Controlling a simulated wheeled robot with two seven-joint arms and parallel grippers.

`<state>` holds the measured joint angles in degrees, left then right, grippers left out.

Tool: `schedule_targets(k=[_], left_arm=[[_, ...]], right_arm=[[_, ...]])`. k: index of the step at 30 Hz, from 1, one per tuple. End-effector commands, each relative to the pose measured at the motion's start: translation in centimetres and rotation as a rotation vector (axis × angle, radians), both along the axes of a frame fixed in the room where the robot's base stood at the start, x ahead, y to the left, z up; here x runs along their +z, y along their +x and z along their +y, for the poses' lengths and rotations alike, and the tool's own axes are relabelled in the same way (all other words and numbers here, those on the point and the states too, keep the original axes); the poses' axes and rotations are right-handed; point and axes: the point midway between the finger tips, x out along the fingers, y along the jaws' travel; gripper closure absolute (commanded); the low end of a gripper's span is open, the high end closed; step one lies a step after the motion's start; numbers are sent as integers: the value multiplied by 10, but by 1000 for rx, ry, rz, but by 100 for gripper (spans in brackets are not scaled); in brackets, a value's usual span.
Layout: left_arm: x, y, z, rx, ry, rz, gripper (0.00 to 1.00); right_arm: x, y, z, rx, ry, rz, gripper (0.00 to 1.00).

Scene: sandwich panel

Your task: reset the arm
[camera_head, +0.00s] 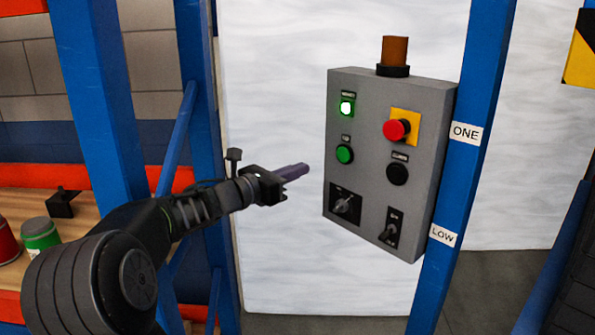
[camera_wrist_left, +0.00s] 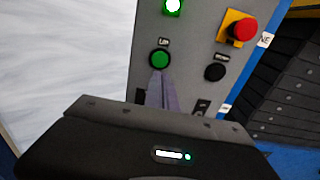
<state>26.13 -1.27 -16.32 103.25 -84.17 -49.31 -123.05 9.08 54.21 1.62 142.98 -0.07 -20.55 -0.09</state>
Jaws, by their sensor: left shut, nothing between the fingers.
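My left arm comes in from the left in the head view. Its gripper (camera_head: 297,171) is shut and empty, with its fingers pointing right toward the grey control panel (camera_head: 366,164). In the head view a gap shows between the fingertips and the panel's left edge. In the left wrist view the fingertips (camera_wrist_left: 161,76) appear just below the green button (camera_wrist_left: 160,59); I cannot tell whether they touch it. In the head view the green button (camera_head: 344,154) is fully visible. My right gripper is in neither view.
The panel carries a lit green lamp (camera_head: 347,107), a red mushroom button (camera_head: 396,130), a black button (camera_head: 398,174) and two rotary switches (camera_head: 345,204). A blue post (camera_head: 462,160) stands right of it. Shelving with cans (camera_head: 40,235) is at left.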

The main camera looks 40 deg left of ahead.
Motion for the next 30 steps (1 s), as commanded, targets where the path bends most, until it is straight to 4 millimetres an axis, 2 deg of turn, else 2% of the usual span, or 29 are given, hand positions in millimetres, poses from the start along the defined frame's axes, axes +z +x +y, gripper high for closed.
schedule_targets(k=[14, 20, 23, 26, 29, 30], left_arm=[[0, 0, 0, 0, -4, 1, 100], [-1, 0, 3, 13, -129, 20, 100], [-1, 1, 12, 57, -332, 28, 100], [-11, 4, 21, 123, -677, 33, 100], [-61, 17, 17, 208, -1177, 78, 100], [-91, 24, 8, 253, -1405, 109, 100]], right_arm=[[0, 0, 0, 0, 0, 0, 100], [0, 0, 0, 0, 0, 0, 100], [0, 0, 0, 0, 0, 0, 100], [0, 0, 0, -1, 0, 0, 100], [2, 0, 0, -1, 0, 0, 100], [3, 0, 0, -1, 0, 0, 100]])
